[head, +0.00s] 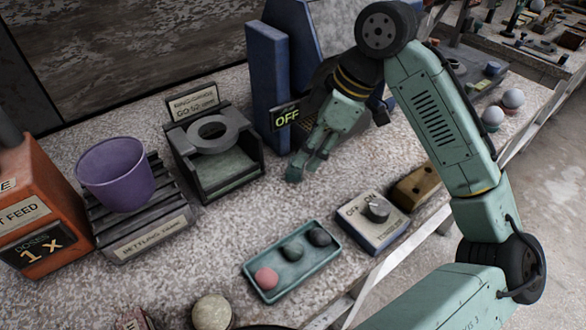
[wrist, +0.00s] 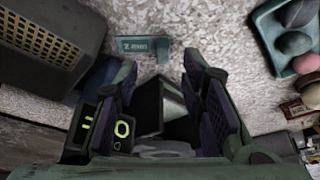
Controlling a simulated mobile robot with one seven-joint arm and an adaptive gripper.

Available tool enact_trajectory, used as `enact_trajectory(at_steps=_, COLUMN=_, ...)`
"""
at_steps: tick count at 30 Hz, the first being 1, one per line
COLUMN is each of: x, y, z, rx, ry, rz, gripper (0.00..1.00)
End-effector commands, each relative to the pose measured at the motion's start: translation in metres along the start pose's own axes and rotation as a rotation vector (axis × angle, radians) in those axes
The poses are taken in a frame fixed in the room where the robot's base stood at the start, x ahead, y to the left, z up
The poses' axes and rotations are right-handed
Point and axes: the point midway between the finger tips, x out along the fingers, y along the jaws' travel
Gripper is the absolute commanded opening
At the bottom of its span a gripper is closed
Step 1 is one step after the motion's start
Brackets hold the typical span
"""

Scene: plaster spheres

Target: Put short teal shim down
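A small teal piece with a printed label (wrist: 143,48), likely the short teal shim, shows in the wrist view against the speckled counter, just beyond my fingers. My gripper (wrist: 165,88) is open, its two dark-padded fingers wide apart with nothing gripped between them. In the head view my gripper (head: 305,168) points down low over the counter, right of the black go/no-go gauge stand (head: 215,170). I cannot clearly pick the teal piece out from my teal fingers there.
A purple cup (head: 115,173) stands on the settling rack (head: 143,237) at left. The blue machine with an OFF sign (head: 286,117) is close behind my gripper. A teal tray (head: 257,287) of balls and a knob box (head: 372,222) lie in front.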

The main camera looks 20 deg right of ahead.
Motion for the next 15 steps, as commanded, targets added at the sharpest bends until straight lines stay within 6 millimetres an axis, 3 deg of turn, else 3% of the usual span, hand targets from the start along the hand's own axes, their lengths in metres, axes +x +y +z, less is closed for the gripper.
enact_trajectory(at_steps=15, x=0.055, y=-0.005, z=-0.004, rx=0.001, ry=0.001, rz=-0.001, gripper=0.37)
